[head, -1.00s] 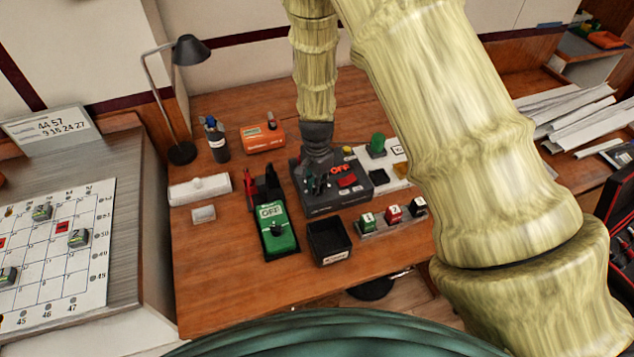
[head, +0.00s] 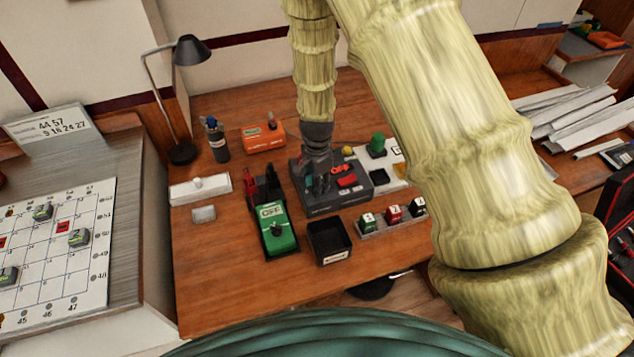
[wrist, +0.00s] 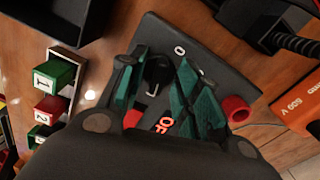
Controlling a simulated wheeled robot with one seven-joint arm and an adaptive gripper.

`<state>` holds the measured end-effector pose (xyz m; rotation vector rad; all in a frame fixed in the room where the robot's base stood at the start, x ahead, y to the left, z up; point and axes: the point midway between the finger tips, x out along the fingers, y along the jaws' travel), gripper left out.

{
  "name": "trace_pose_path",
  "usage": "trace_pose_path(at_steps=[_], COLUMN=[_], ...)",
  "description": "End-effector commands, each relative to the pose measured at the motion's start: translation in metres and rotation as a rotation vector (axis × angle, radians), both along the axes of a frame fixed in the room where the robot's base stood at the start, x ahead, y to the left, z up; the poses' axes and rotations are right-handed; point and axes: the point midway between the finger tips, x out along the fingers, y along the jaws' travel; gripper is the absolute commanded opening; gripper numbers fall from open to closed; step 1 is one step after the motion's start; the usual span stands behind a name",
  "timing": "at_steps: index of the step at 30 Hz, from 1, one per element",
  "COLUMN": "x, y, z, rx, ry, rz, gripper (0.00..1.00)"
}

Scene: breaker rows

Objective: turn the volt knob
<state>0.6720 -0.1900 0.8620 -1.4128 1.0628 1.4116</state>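A dark control box (head: 331,208) stands on the wooden desk, with red lettering and a red button (head: 347,181) on top. In the wrist view its dark top face (wrist: 215,65) carries a round black knob (wrist: 158,72), which I take for the volt knob; no volt label is readable. My gripper (head: 321,184) points down over the left part of the box. In the wrist view its dark green fingers (wrist: 160,62) are apart, one on each side of the black knob. Whether they touch it I cannot tell. Part of the red lettering is hidden by my gripper.
A green OFF unit (head: 278,238) and a black bin (head: 330,257) stand in front of the box. Numbered blocks (head: 394,213) stand to the right on a strip. An orange device (head: 263,137) is behind at left. The desk's front left is clear.

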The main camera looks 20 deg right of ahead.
Motion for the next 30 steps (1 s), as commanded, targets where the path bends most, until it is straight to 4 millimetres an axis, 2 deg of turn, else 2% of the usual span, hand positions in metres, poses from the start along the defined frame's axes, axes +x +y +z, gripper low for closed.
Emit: trace_pose_path(at_steps=[6,11,24,30], x=[0.0,0.0,0.001,0.001], y=[0.0,0.0,0.0,0.0], z=[0.001,0.015,0.084,0.108], rx=[0.0,-0.001,0.0,-0.001], ry=[0.001,-0.001,-0.002,-0.001], rz=[0.001,0.001,0.001,0.001], gripper=[0.33,0.33,0.33,0.33])
